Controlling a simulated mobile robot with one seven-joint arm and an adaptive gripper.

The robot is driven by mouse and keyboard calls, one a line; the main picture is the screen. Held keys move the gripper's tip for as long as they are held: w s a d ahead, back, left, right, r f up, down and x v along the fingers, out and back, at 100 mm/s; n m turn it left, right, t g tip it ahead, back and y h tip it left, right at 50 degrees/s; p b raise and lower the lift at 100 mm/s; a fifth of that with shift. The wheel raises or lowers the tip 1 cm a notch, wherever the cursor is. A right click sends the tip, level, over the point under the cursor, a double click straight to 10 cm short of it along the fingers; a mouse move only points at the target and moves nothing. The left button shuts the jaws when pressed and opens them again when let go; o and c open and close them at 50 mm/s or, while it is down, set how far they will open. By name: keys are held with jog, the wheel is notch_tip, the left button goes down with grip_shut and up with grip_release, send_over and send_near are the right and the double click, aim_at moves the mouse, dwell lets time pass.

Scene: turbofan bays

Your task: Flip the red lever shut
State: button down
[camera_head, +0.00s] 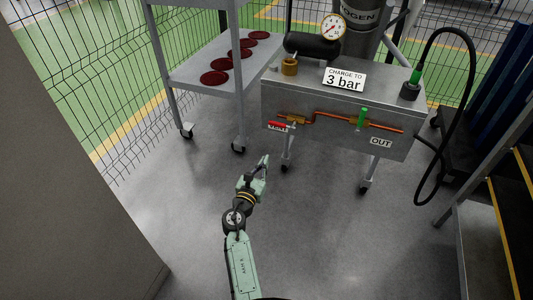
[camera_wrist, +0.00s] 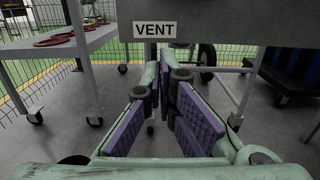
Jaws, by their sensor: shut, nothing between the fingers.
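The red lever (camera_head: 277,124) is small and sits at the left end of the copper pipe on the front of the grey cart (camera_head: 390,146). It lies roughly level, over a small white label. It does not show in the wrist view, where the VENT label (camera_wrist: 154,30) is on the panel ahead. My gripper (camera_head: 265,160) is shut and empty, below and slightly left of the lever and apart from it. In the wrist view its purple-padded fingers (camera_wrist: 167,58) come together just below the panel's lower edge.
A green lever (camera_head: 362,117) stands upright on the same pipe, left of the OUT label (camera_head: 381,142). A gauge (camera_head: 333,27) and a "3 bar" sign (camera_head: 344,80) are on the cart top. A shelf trolley (camera_head: 196,69) with red discs stands left. The floor before the cart is clear.

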aim_at(278, 124)
jog(key=w+d+r+p, duration=0.3)
jog(key=w+r, duration=0.1)
jog(key=w, duration=0.5)
jog(key=shift+r, duration=0.2)
